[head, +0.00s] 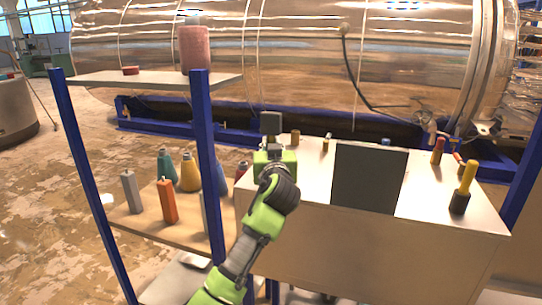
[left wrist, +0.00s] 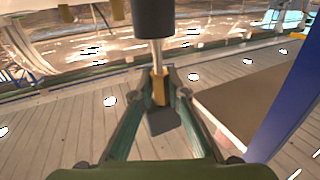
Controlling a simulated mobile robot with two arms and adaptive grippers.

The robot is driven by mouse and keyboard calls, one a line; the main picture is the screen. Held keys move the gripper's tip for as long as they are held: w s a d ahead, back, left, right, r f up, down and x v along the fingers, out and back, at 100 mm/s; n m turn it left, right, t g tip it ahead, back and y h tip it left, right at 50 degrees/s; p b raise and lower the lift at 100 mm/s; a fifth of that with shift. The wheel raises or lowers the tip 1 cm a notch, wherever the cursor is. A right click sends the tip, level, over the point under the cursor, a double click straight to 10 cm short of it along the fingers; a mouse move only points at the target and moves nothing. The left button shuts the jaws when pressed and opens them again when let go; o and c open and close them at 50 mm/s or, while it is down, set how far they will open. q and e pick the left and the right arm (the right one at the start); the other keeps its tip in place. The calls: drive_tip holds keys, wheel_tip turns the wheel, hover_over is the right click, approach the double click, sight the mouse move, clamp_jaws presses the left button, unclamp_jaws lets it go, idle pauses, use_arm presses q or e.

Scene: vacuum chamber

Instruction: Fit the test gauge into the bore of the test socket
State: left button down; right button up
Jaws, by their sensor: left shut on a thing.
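My left gripper (head: 273,150) is shut on the brass-coloured lower part of a piece that looks like the test gauge, above the left end of the white cabinet top. In the left wrist view the fingertips (left wrist: 165,82) pinch this brass part of the gauge (left wrist: 160,90). A steel shaft and a wide black cylinder rise above it. In the head view the gauge's dark head (head: 271,123) stands above the gripper, roughly upright. I cannot tell for certain which thing is the test socket, and no bore shows clearly. My right gripper is not in view.
A dark upright panel (head: 369,179) stands at the cabinet's front. A small brown cylinder (head: 295,138), a yellow-and-black tool (head: 463,188) and a red-topped piece (head: 438,151) stand on top. A blue rack post (head: 208,165) is close left of my arm; bottles fill its shelf.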

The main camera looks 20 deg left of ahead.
use_arm(q)
wheel_tip(320, 180, down, 3)
drive_tip(key=shift+r, duration=0.1)
drive_tip(key=shift+f+p, duration=0.3)
drive_tip(key=shift+f, duration=0.05)
drive_tip(key=shift+f+b, duration=0.3)
drive_tip(key=shift+b, duration=0.05)
drive_tip(key=c, duration=2)
unclamp_jaws()
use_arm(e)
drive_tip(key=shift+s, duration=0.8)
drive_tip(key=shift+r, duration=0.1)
